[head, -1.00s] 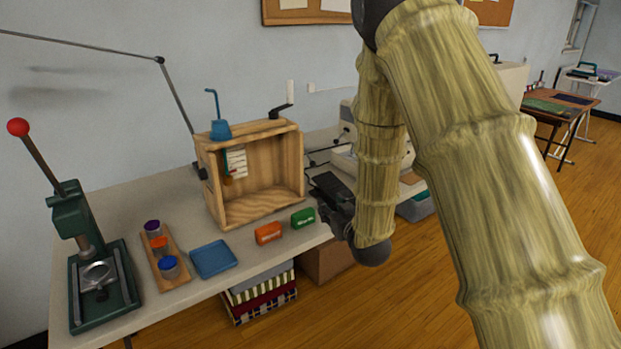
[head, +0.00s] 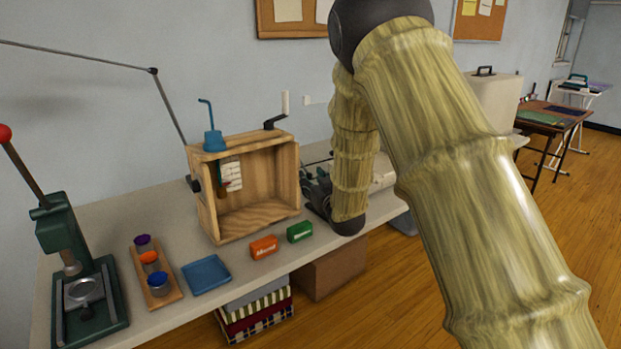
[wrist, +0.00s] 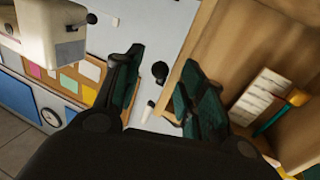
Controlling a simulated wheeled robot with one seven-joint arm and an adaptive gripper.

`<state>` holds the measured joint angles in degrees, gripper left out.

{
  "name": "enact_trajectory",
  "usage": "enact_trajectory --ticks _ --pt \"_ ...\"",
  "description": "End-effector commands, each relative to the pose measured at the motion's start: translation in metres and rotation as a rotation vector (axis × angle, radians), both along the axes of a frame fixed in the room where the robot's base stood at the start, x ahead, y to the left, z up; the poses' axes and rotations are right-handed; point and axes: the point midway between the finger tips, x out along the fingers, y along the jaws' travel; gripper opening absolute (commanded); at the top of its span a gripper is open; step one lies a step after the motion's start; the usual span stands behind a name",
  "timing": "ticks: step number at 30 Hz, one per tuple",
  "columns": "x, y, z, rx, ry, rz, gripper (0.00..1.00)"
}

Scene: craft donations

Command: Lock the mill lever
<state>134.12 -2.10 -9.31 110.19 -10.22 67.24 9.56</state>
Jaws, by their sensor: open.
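A wooden box (head: 193,185) with an open front stands on the table. A black crank (head: 275,121) with an upright white grip (head: 285,103) is at its top right; I cannot tell for sure whether this is the mill lever. In the wrist view a small white peg-like piece (wrist: 147,110) and a black knob (wrist: 160,71) show between the fingers. My gripper (wrist: 162,60) is open and empty, with the box (wrist: 235,50) close beside its right finger. In the head view my gripper (head: 317,190) is right of the box, partly hidden by my arm.
A green press (head: 88,305) with a red-knobbed lever stands at the left. A cup rack (head: 165,298), a blue tray (head: 206,274), an orange block (head: 264,247) and a green block (head: 299,231) line the front. A blue hooked piece (head: 214,141) sits on the box. A card (head: 231,174) hangs inside.

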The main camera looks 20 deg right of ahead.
Motion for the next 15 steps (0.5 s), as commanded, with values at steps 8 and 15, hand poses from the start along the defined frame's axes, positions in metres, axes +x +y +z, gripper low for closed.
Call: enact_trajectory --ticks 8,15 --pt "0.018 0.001 0.000 -0.001 0.000 -0.001 0.40" --pt "0.018 0.001 0.000 -0.001 0.000 -0.001 0.40"
